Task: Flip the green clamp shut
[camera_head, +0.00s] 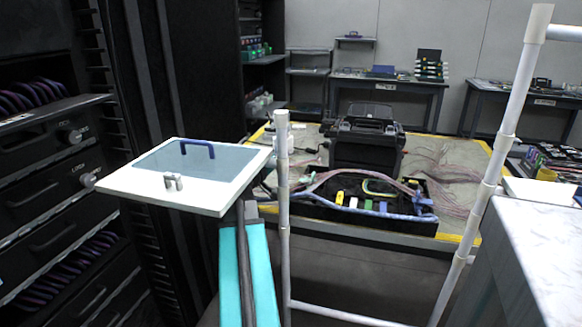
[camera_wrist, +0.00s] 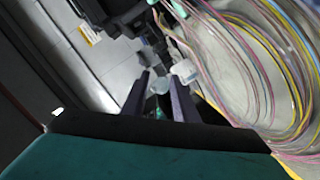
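My gripper (camera_wrist: 161,82) shows in the wrist view with two dark fingers spread apart. A pale, rounded piece (camera_wrist: 159,84) shows in the gap between the fingers, and a white piece (camera_wrist: 186,71) is just right of the fingertips. I cannot tell whether either belongs to the clamp, or whether the fingers touch them. A small green patch (camera_wrist: 160,113) lies lower between the fingers. In the head view, a row of small coloured pieces sits in a black tray (camera_head: 320,208); one looks green (camera_head: 368,205). Its open or shut state is too small to tell. My gripper is not clear there.
A black case (camera_head: 365,145) stands behind the tray on the yellow-edged bench (camera_head: 460,240). Loose cables (camera_wrist: 240,60) lie to the right in the wrist view. White pipes (camera_head: 284,220) and a tilted white panel (camera_head: 125,184) stand in front. Dark racks (camera_head: 50,200) fill the left.

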